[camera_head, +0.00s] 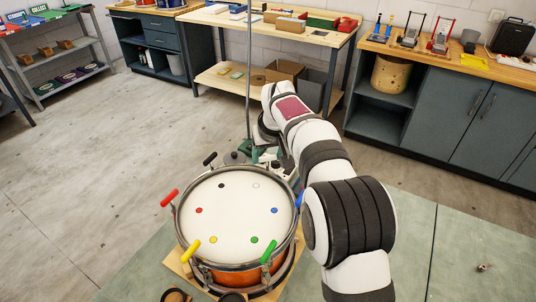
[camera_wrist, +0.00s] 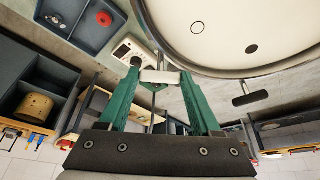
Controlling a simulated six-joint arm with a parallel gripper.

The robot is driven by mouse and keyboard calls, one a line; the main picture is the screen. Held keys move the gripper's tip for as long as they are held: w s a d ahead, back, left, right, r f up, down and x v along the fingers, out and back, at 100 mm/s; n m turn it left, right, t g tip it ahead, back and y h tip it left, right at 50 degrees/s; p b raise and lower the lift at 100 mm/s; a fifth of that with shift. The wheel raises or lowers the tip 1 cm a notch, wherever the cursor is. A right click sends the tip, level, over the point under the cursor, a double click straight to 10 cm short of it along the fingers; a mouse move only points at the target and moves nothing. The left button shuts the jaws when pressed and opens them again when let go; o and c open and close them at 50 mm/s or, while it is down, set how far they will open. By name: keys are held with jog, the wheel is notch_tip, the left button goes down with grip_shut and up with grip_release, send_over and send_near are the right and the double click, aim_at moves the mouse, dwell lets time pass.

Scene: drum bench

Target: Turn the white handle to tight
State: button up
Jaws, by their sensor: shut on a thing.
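A drum (camera_head: 232,218) with a cream head and a metal rim stands on a wooden base. Coloured dots mark its head, including a white one (camera_head: 256,185). Around the rim are red (camera_head: 169,198), black (camera_head: 209,158), yellow (camera_head: 190,249), green (camera_head: 267,251) and blue (camera_head: 299,199) handles. My gripper (camera_head: 256,153) is at the drum's far right side. In the wrist view its green fingers are closed on the white handle (camera_wrist: 160,76), beside the rim and near the white dot (camera_wrist: 197,27). The white handle is not clear in the head view.
The black handle (camera_wrist: 249,98) is to the right of my gripper in the wrist view. A thin upright pole (camera_head: 248,80) stands behind the drum. A blue tray (camera_wrist: 70,10) holds a red item (camera_wrist: 104,19). Workbenches line the walls; floor at left is clear.

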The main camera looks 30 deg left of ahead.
jog(key=c, duration=0.4)
jog(key=m+h, duration=0.1)
jog(key=m, duration=0.2)
jog(key=m+t+h, duration=0.1)
jog(key=m, duration=0.1)
jog(key=shift+s+a+m, duration=0.1)
jog(key=shift+a+m, duration=0.1)
jog(key=shift+m, duration=0.2)
jog(key=m+h, duration=0.1)
jog(key=m, duration=0.2)
jog(key=m+h, duration=0.1)
jog(key=m, duration=0.2)
jog(key=shift+a+m+h, duration=0.1)
jog(key=shift+m+h, duration=0.2)
jog(key=o, duration=1.4)
jog(key=shift+r, duration=0.1)
